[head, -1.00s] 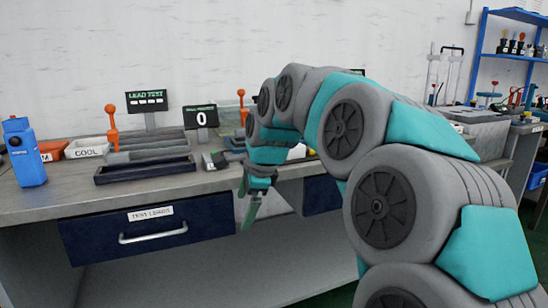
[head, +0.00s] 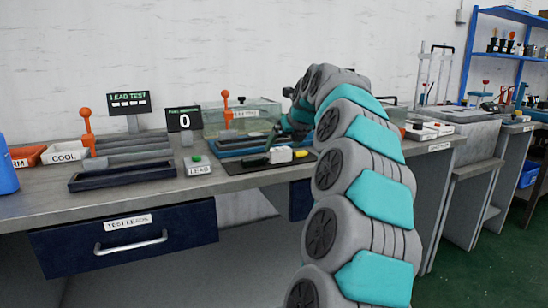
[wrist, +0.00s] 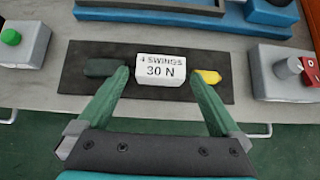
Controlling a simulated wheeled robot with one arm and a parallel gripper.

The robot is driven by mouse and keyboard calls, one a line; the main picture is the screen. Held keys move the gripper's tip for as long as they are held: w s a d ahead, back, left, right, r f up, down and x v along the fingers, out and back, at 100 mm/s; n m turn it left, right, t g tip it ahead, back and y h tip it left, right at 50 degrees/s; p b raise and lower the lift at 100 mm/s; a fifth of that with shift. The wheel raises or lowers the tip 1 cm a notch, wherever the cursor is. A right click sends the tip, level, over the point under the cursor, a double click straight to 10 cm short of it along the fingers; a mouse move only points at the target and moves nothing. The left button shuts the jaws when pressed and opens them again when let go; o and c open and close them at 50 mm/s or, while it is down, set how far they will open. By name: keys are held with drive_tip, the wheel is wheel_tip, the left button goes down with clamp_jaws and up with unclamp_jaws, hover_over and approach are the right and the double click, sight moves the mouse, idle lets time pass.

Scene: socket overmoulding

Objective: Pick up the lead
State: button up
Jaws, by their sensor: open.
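I cannot make out a cable for certain. On a dark mat (wrist: 84,88) lie a dark piece (wrist: 105,67), a white block (wrist: 160,63) marked "4 SWINGS 30 N" and a small yellow piece (wrist: 208,76), in a row. In the head view the row shows as the dark piece (head: 254,160), white block (head: 281,155) and yellow piece (head: 301,154). My gripper (wrist: 160,76) is open and empty in the wrist view, its green fingers on either side of the white block's image. Contact is not visible. In the head view my arm partly hides the gripper.
A grey box with a green button (head: 197,161), labelled LEAD, stands left of the mat. A blue tray (head: 238,146) and glass tank (head: 262,115) are behind it. A control box with a red switch (wrist: 309,71) is at right. The drawer (head: 190,225) labelled TEST LEADS is shut.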

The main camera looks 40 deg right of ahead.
sight(279, 149)
drive_tip(key=shift+p+x, duration=0.35)
drive_tip(key=shift+x, duration=2.05)
drive_tip(key=c, duration=1.1)
drive_tip(key=shift+c, duration=0.2)
drive_tip(key=shift+r, duration=0.25)
